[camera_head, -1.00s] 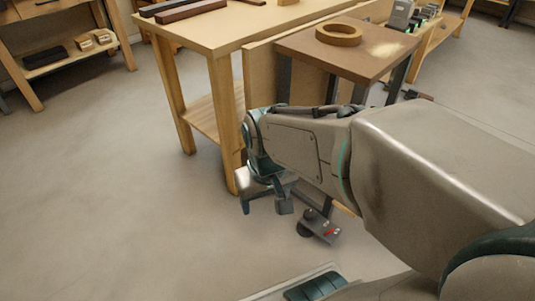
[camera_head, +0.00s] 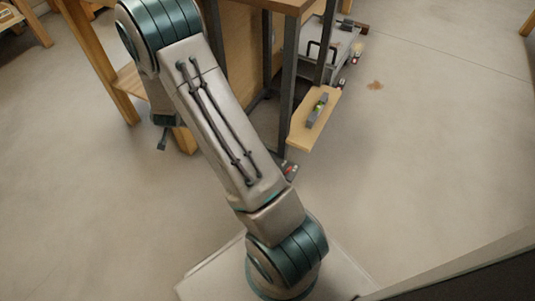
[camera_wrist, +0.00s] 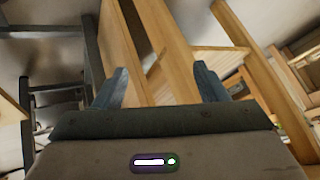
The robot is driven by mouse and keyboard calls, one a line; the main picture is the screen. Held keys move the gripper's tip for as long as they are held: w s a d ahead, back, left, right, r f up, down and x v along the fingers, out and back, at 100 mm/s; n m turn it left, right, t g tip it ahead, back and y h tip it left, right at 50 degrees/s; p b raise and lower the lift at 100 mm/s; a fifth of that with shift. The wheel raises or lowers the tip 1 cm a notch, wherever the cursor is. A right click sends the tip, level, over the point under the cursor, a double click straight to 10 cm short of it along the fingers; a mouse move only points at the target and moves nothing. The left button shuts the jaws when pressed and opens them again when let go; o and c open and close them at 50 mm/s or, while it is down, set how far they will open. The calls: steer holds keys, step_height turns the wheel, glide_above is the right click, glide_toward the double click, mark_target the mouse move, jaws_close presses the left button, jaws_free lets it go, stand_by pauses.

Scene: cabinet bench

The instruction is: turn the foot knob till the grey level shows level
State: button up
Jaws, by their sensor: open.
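The grey level (camera_head: 317,110) lies on a pale wooden board (camera_head: 303,135) low beside the dark metal legs of the stand. A yellow-green vial shows on it, but its bubble is too small to read. A small dark foot bracket (camera_head: 290,171) with a red mark shows at the bottom of the near leg, just past my arm. The foot knob itself cannot be made out; my arm covers part of that spot. My gripper (camera_wrist: 159,86) is open and empty in the wrist view, facing wooden boards. In the head view only a dark finger shows, left of the stand.
The wooden bench leg (camera_head: 102,62) stands close by my gripper. A grey case (camera_head: 335,50) with a black handle is on the floor behind the stand. The floor at right is clear except for a brown patch (camera_head: 376,85).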

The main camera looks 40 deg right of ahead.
steer(key=s+d+f+m+h, duration=0.15)
steer(key=d+f+h, duration=0.3)
steer(key=f, duration=0.55)
steer(key=s+d+f+m+h, duration=0.1)
steer(key=d+f+m+h, duration=0.2)
steer(key=d+f, duration=0.5)
steer(key=s+d+f+m+g+h+b, duration=0.1)
steer(key=s+d+f+h, duration=0.1)
steer(key=s+f+h, duration=0.35)
steer(key=s+d+f+g+h, duration=0.1)
steer(key=s+d+f+h, duration=0.1)
steer(key=s+f, duration=0.7)
steer(key=b+x, duration=0.1)
steer(key=x, duration=0.3)
steer(key=s+r+b+x, duration=0.1)
steer(key=b+x, duration=0.1)
steer(key=x, duration=0.2)
steer(key=r+b+x, duration=0.1)
steer(key=x, duration=0.3)
steer(key=shift+s+d+r, duration=0.1)
steer(key=shift+d+r, duration=0.15)
steer(key=shift+d, duration=0.3)
steer(key=c, duration=1)
